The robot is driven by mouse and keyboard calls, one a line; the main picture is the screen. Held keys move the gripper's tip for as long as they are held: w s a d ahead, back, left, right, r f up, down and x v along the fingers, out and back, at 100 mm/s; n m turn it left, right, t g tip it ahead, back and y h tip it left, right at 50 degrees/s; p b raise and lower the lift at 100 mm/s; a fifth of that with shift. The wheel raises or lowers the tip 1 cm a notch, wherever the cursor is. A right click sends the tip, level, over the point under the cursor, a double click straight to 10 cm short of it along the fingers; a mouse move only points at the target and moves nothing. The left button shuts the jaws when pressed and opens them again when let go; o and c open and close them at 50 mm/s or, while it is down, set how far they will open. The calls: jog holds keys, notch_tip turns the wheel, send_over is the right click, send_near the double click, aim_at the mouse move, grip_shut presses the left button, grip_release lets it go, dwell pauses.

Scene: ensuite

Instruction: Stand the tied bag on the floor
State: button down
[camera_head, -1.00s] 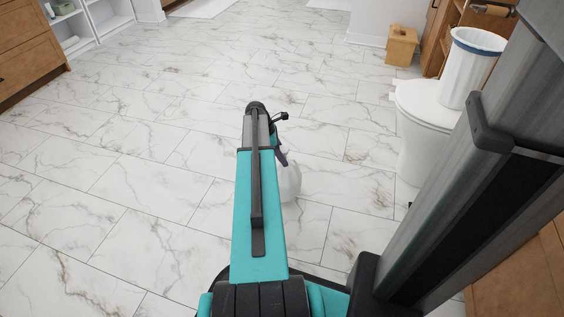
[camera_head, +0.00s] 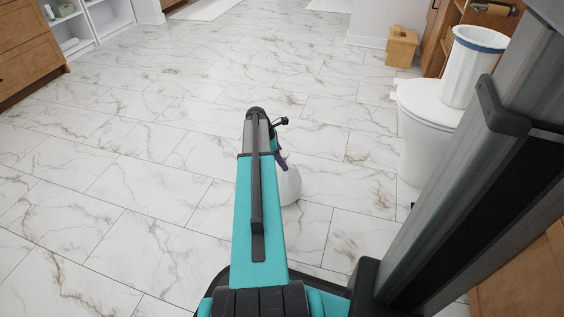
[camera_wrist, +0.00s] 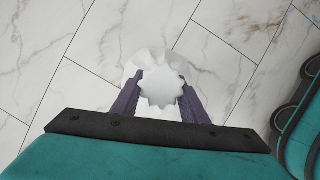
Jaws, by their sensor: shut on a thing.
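The tied bag (camera_head: 289,188) is white and rounded, low over the marble floor (camera_head: 150,190) just right of my forearm. My gripper (camera_wrist: 162,83) is shut on it, with a dark purple finger on each side of its neck. In the wrist view the bag's ruffled, flared top (camera_wrist: 160,88) shows between the fingers, and part of its body shows beyond. In the head view my arm hides the bag's left side. I cannot tell whether its base touches the floor.
A white toilet (camera_head: 425,125) stands at the right with a white bin (camera_head: 473,75) on it. Wooden drawers (camera_head: 30,50) and white shelves (camera_head: 85,25) are at the back left. The floor around the bag is clear.

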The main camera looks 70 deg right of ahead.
jog(key=c, duration=1)
grip_release()
jog(key=shift+c, duration=0.2)
jog(key=p+v, duration=0.5)
jog(key=v, duration=0.7)
jog(key=shift+p, duration=0.35)
jog(key=shift+r, duration=0.1)
